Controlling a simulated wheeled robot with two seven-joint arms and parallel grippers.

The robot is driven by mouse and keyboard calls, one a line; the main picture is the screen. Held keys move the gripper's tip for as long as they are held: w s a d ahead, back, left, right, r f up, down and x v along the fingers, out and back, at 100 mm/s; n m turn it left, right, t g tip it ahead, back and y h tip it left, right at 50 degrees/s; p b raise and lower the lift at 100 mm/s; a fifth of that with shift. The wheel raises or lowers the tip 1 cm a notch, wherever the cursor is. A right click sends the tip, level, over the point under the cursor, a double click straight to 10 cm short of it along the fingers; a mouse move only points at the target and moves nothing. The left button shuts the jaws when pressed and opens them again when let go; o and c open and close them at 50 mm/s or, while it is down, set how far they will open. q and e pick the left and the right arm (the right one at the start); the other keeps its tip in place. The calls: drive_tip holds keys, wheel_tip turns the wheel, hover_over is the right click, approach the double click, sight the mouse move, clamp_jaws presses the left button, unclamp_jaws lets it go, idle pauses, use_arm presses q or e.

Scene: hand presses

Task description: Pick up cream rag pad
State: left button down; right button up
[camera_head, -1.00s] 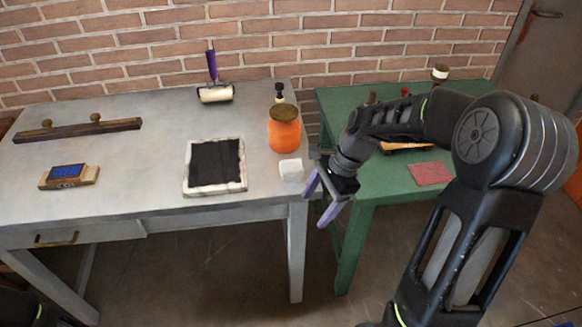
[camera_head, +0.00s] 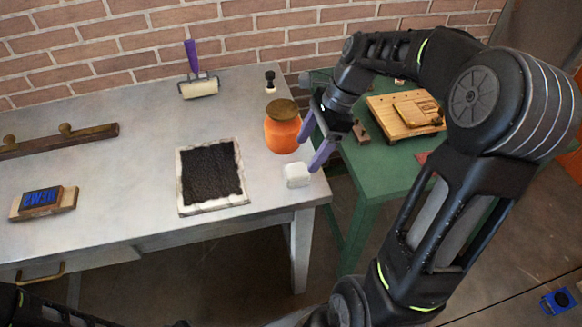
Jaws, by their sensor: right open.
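The cream rag pad (camera_head: 297,175) is a small whitish block near the front right corner of the grey table (camera_head: 110,190). It stands free, in front of the orange jar. My right gripper (camera_head: 313,150) comes in from the right with its two purple fingers spread. It is open and empty, above and just to the right of the pad, close to the jar. I cannot tell whether a finger touches the pad. Part of my left arm shows at the lower left, but its gripper is out of view.
An orange jar (camera_head: 282,133) with a brown lid stands behind the pad. A black inked slab (camera_head: 211,175) lies to its left, and a purple-handled roller (camera_head: 199,88) lies behind. A green table (camera_head: 380,180) on the right carries a wooden press (camera_head: 406,113).

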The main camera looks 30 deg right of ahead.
sight(297, 169)
drive_tip(key=shift+x, duration=1.35)
drive_tip(key=p+x, duration=0.1)
drive_tip(key=x, duration=0.4)
drive_tip(key=shift+a, duration=0.1)
drive_tip(key=shift+c, duration=0.2)
drive_tip(key=c, duration=1.4)
